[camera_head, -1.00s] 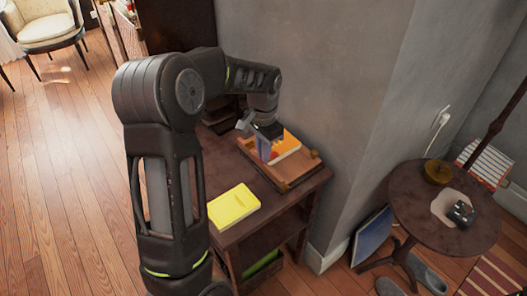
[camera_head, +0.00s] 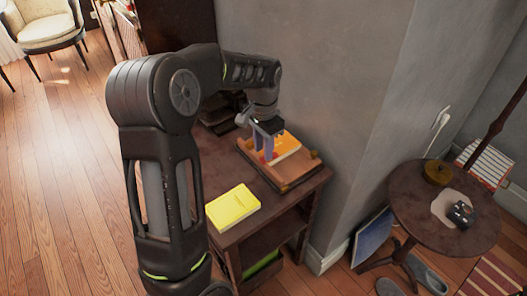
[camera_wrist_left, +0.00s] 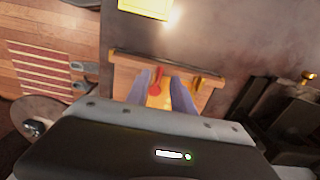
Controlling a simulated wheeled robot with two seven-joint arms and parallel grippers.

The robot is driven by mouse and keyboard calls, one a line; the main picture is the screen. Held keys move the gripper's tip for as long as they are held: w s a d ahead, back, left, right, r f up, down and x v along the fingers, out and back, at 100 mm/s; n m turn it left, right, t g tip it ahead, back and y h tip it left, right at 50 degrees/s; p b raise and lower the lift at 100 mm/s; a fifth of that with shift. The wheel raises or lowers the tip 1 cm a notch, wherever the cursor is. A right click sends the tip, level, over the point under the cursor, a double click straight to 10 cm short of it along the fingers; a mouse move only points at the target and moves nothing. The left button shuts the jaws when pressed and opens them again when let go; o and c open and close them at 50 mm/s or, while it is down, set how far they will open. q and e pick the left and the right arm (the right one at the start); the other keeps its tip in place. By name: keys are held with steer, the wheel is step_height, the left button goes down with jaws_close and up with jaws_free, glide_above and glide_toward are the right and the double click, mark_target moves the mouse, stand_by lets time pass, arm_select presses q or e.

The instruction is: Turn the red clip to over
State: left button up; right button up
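The red clip (camera_wrist_left: 156,81) shows in the left wrist view between the fingertips, closer to the left finger. In the head view only a small red patch (camera_head: 262,156) shows beside the fingers. It lies at the orange book (camera_head: 284,145) in a wooden tray (camera_head: 292,181) on the side table. My left gripper (camera_head: 264,153) points down over the tray's left part. Its two fingers also show in the left wrist view (camera_wrist_left: 162,84), spread apart with a gap. I cannot tell whether they touch the clip. My right gripper is in neither view.
A yellow book (camera_head: 233,207) lies on the near part of the side table (camera_head: 232,237). A grey wall stands right behind the tray. A round table (camera_head: 425,222) with a brass bowl (camera_head: 438,172) stands to the right.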

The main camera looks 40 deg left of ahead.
arm_select(q)
step_height(320, 180, up, 6)
steer(key=shift+f, duration=0.1)
stand_by(0.6)
